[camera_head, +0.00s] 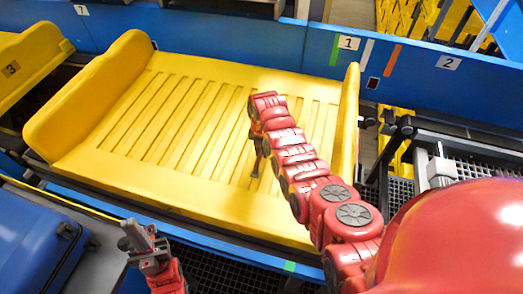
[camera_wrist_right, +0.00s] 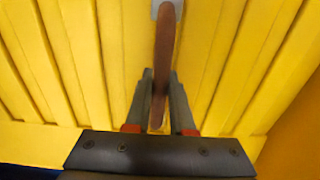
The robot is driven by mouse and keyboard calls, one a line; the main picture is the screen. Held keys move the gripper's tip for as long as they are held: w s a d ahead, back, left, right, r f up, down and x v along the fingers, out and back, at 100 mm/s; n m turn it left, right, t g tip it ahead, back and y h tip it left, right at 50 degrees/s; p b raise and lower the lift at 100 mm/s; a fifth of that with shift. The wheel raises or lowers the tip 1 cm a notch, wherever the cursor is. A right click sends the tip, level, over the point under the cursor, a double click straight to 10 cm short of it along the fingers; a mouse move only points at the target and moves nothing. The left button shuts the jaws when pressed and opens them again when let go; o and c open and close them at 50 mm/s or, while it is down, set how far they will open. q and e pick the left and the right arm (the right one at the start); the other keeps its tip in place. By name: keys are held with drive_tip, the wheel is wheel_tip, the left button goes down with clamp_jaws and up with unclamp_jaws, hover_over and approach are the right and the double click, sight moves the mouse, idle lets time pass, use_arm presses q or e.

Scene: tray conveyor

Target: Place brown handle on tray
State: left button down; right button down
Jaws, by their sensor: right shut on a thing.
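The brown handle (camera_wrist_right: 164,55) runs lengthwise between the fingers of my right gripper (camera_wrist_right: 161,80) in the right wrist view. A grey metal part shows at its far end. The gripper is shut on it. The ribbed yellow tray (camera_head: 120,180) fills the middle of the head view and lies behind the handle in the wrist view. My right gripper (camera_head: 257,160) is over the tray's right half; the handle is hard to make out there. Whether it touches the tray I cannot tell. My left gripper (camera_head: 138,238) is in front of the tray, at the lower left; its finger opening is unclear.
The tray has raised yellow sides at left and right. A blue rail (camera_head: 230,35) with number labels runs behind it. Another yellow tray (camera_head: 30,60) stands at the far left. A blue case (camera_head: 35,240) is at the lower left. Dark frame parts (camera_head: 440,165) stand to the right.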

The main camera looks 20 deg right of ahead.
drive_tip(key=shift+f, duration=0.2)
drive_tip(key=shift+f, duration=0.1)
drive_tip(key=shift+f, duration=0.1)
drive_tip(key=c, duration=0.8)
unclamp_jaws()
drive_tip(key=shift+o, duration=0.2)
